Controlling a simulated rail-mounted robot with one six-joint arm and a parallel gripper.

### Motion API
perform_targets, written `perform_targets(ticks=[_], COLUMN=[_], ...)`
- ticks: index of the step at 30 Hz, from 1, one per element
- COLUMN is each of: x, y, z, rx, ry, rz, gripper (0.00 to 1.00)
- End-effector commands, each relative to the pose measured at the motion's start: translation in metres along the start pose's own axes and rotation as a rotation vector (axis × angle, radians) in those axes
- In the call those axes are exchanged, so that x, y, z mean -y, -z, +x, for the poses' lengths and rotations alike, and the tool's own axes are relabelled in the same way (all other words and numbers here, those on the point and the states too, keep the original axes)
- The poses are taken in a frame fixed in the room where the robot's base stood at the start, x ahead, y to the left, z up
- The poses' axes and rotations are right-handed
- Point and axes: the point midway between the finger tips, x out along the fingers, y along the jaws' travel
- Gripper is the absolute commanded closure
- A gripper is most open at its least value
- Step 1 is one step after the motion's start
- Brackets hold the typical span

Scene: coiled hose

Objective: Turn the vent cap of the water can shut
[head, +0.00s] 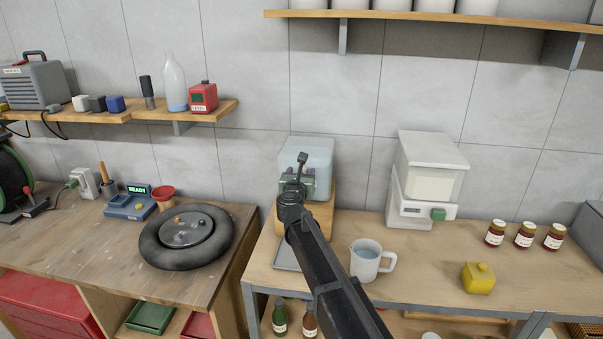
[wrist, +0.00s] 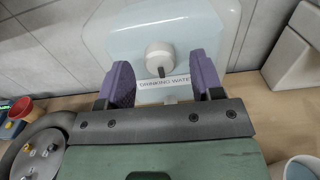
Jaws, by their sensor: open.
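The water can (head: 307,152) is a pale blue, translucent block on a wooden stand at the back of the right bench. In the wrist view its face (wrist: 109,38) fills the upper middle and reads "DRINKING WATER". A round white cap (wrist: 159,55) with a small dark piece at its lower edge sticks out of that face. My gripper (wrist: 161,70) is open, with one purple finger left and one right of the cap in the picture, both apart from it. Whether the fingertips reach its depth I cannot tell. In the head view my gripper (head: 296,180) hides part of the can.
A mug of water (head: 365,262) stands on the bench right of my arm. A white dispenser (head: 425,180) stands further right, with a yellow pot (head: 479,279) and several jars beyond. A black tyre-like ring (head: 160,252) lies on the left bench. A shelf (head: 440,17) hangs above.

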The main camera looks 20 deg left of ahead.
Motion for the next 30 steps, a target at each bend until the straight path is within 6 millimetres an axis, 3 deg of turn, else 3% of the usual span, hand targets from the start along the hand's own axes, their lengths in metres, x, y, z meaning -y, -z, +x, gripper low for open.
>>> perform_targets(ticks=[3,10,20,30], x=[-0.0009,0.0,-0.0001,-0.0003], y=[0.0,-0.0001,-0.0001,0.0], z=[0.0163,0.0172,0.017,0.0168], rx=[0.0,0.0,0.0,0.0], ry=[-0.001,-0.001,-0.001,-0.001], rz=[0.0,-0.001,-0.001,-0.042], gripper=[0.4,0.4,0.89,0.89])
